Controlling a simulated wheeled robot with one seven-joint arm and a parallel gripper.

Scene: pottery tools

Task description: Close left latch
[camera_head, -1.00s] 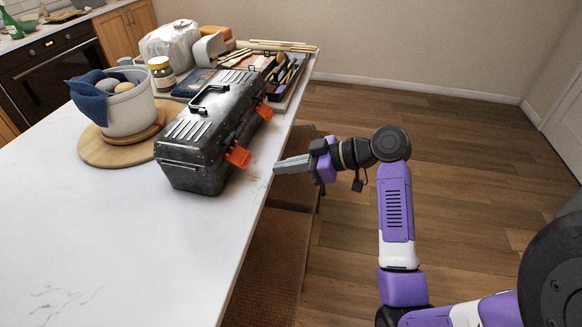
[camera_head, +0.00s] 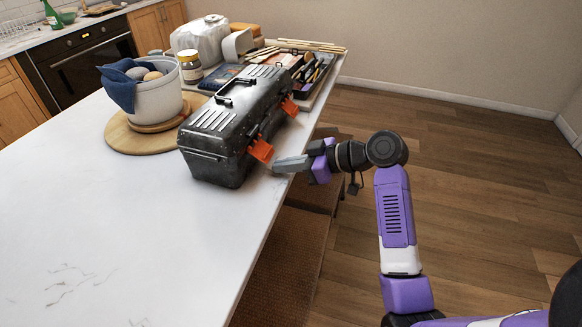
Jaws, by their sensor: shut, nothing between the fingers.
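A dark metal toolbox (camera_head: 222,140) stands on the white counter with its lid down. It has two orange latches on its front side. The nearer, left latch (camera_head: 261,150) sticks outward from the box. The farther, right latch (camera_head: 290,106) is also visible and seems to stick out too, but its exact position is hard to tell. My gripper (camera_head: 277,165) is shut and empty. Its tips are just right of and slightly below the left latch, close to it; I cannot tell whether they touch.
A white pot (camera_head: 157,102) with a blue cloth stands on a round wooden board (camera_head: 119,137) left of the toolbox. A jar (camera_head: 190,68), a white jug (camera_head: 200,42) and a tool tray (camera_head: 322,83) are behind. The near counter (camera_head: 110,235) is clear.

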